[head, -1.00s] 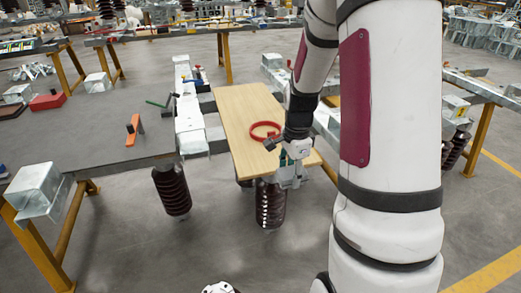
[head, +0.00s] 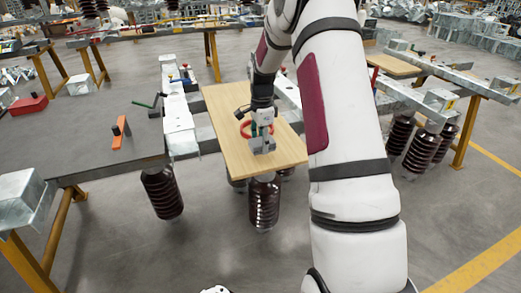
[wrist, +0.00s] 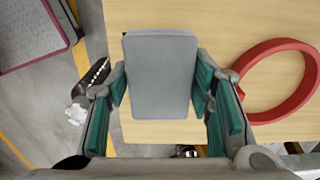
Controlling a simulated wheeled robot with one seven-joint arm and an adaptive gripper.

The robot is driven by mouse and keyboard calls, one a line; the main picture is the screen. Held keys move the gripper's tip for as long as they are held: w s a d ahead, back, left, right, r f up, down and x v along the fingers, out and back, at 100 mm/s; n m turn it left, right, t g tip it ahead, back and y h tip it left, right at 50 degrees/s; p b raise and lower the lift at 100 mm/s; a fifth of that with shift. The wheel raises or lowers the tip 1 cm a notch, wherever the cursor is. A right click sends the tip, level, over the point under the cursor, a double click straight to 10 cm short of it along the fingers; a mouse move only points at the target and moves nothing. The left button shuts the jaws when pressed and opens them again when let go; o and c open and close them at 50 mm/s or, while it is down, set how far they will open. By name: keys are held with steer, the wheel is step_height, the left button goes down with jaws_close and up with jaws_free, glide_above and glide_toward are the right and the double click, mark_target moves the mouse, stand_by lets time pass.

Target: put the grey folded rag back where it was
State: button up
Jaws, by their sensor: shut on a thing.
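The grey folded rag (wrist: 162,75) is a rounded grey rectangle between the green-padded fingers of my gripper (wrist: 163,95) in the wrist view. The gripper is shut on it, with a finger at each side edge. In the head view my gripper (head: 262,137) is over the near part of the light wooden board (head: 224,112), with the rag (head: 262,146) at its tip. I cannot tell whether the rag touches the board.
A red ring (wrist: 262,112) lies on the board, right of the rag in the wrist view. Left of the board are a metal beam (head: 178,118) and a grey table with an orange tool (head: 121,132). Brown ribbed insulators (head: 264,203) stand below. The board's near left corner is clear.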

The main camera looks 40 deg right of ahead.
mark_target(261, 149)
steer(key=shift+w+d, duration=0.1)
steer(key=shift+w, duration=0.25)
steer(key=shift+f, duration=1.8)
steer(key=shift+b, duration=0.3)
steer(key=o, duration=1.1)
steer(key=shift+o, duration=0.2)
